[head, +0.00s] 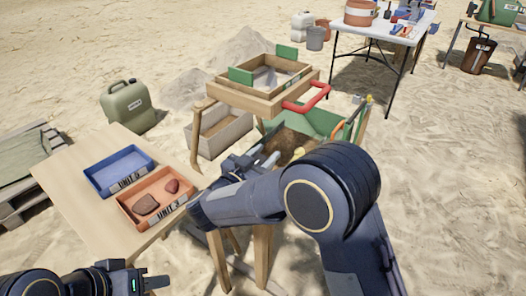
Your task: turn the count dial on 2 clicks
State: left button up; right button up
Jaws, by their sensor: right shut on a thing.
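My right gripper (262,162) is at the near side of the wooden sieve stand, low beside a bin of brown soil (284,140). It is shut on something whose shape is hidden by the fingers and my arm. A small yellowish piece (272,158) shows at the fingertips, and a pale rounded piece (298,153) is just right of it. I cannot make out the count dial's face or its setting. My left gripper (152,283) is low at the bottom left, apart from the table; its finger gap is unclear.
A wooden table (75,175) at left holds a blue tray (103,188) and an orange tray (128,222) with two reddish stones. The sieve frame (222,93) with a red handle (320,98) stands above the soil bin. A green jerrycan (128,108) stands behind on open sand.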

dwell(0.5)
jog(key=o, duration=1)
jog(key=v, duration=0.7)
jog(key=shift+s+a+p, duration=0.25)
jog(key=shift+p, duration=0.15)
